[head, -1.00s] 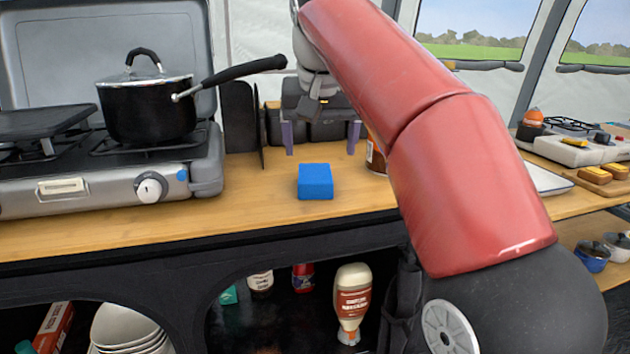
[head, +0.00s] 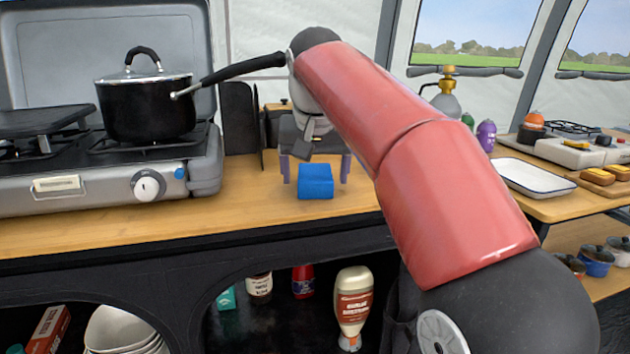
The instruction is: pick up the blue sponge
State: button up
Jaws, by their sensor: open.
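The blue sponge (head: 316,182) lies on the wooden counter (head: 255,205), right of the stove and near the front edge. My gripper (head: 316,172) is open, with one purple finger on each side of the sponge as seen from here. The fingers are just behind or beside it; the exact depth is hard to tell. My red arm reaches in from the lower right and does not cover the sponge.
A stove (head: 105,185) with a black pot (head: 147,108) stands at the left; the pot's long handle reaches over the counter toward my arm. Dark upright panels (head: 240,118) stand behind. A white tray (head: 537,177) sits at the right. The counter front around the sponge is clear.

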aim_at(315, 170)
jog(key=shift+f, duration=0.25)
dwell(0.3)
jog(key=c, duration=1.1)
jog(key=shift+o, duration=0.2)
jog(key=shift+r, duration=0.1)
jog(key=r+p, duration=0.1)
jog(key=r, duration=0.3)
jog(key=shift+s+r+p, duration=0.1)
jog(key=shift+s+p, duration=0.1)
jog(key=shift+p, duration=0.1)
jog(key=s+b, duration=0.3)
jog(key=s, duration=1.4)
jog(key=shift+s+d+f, duration=0.2)
jog(key=shift+s+d, duration=0.1)
